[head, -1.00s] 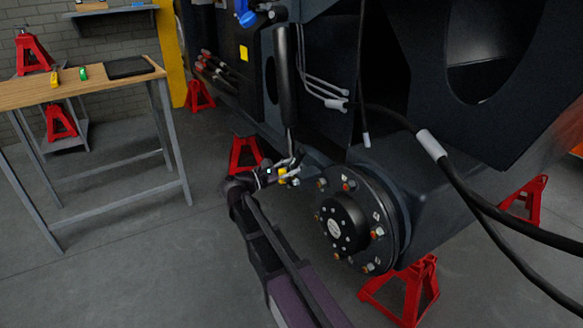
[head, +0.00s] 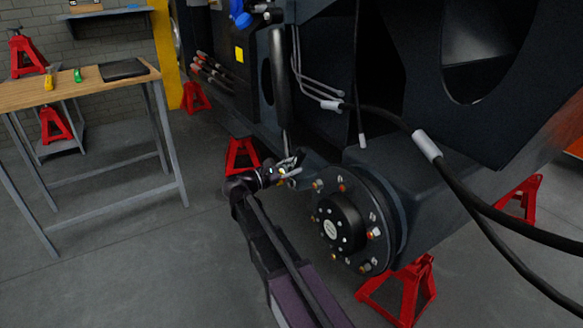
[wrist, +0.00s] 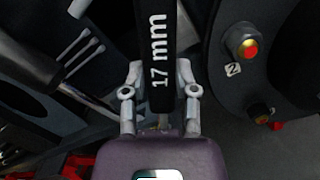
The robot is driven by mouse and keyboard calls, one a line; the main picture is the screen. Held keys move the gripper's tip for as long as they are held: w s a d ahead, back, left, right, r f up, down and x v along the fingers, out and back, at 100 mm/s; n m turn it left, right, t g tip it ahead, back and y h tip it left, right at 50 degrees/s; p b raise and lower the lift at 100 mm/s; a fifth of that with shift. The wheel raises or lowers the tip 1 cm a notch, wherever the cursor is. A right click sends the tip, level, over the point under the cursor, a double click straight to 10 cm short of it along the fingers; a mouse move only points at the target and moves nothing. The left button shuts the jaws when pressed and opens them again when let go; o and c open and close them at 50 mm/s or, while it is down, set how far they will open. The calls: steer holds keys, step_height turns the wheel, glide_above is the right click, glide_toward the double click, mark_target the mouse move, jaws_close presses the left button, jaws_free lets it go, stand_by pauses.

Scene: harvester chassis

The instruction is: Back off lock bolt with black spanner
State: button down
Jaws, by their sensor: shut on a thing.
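The black spanner (wrist: 156,42), marked "17 mm" in white, runs up the middle of the wrist view. My gripper (wrist: 160,78) is shut on it, with one finger on each side. The spanner's far end is outside that view. In the head view my gripper (head: 288,168) is just left of the wheel hub (head: 342,222), and the spanner cannot be made out there. I cannot tell which fastener is the lock bolt. A bolt with a red tip (wrist: 249,49) shows on the hub flange beside a label "2", right of the spanner and apart from it.
Thick black cables (head: 470,195) cross at the right. Red stands (head: 402,290) are under the chassis. A workbench (head: 60,90) is at the left, with clear floor between it and my arm.

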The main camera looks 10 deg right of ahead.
steer(key=shift+w+r, duration=0.1)
steer(key=shift+w, duration=0.05)
stand_by(0.4)
steer(key=shift+w+a+r+n+p, duration=0.2)
steer(key=shift+w+r+n+p, duration=0.1)
steer(key=shift+w+n, duration=0.4)
steer(key=shift+w+a+r+n+p, duration=0.2)
steer(key=shift+w+r+n+p, duration=0.1)
steer(key=shift+w+n, duration=0.35)
steer(key=shift+w, duration=0.2)
steer(key=n, duration=0.1)
steer(key=w, duration=0.1)
steer(key=w+n, duration=0.1)
steer(key=shift+w+a+r+n+t, duration=0.25)
steer(key=shift+a+n+t, duration=0.05)
steer(key=shift+a+n, duration=0.1)
steer(key=shift+s+m, duration=0.25)
steer(key=shift+a, duration=0.1)
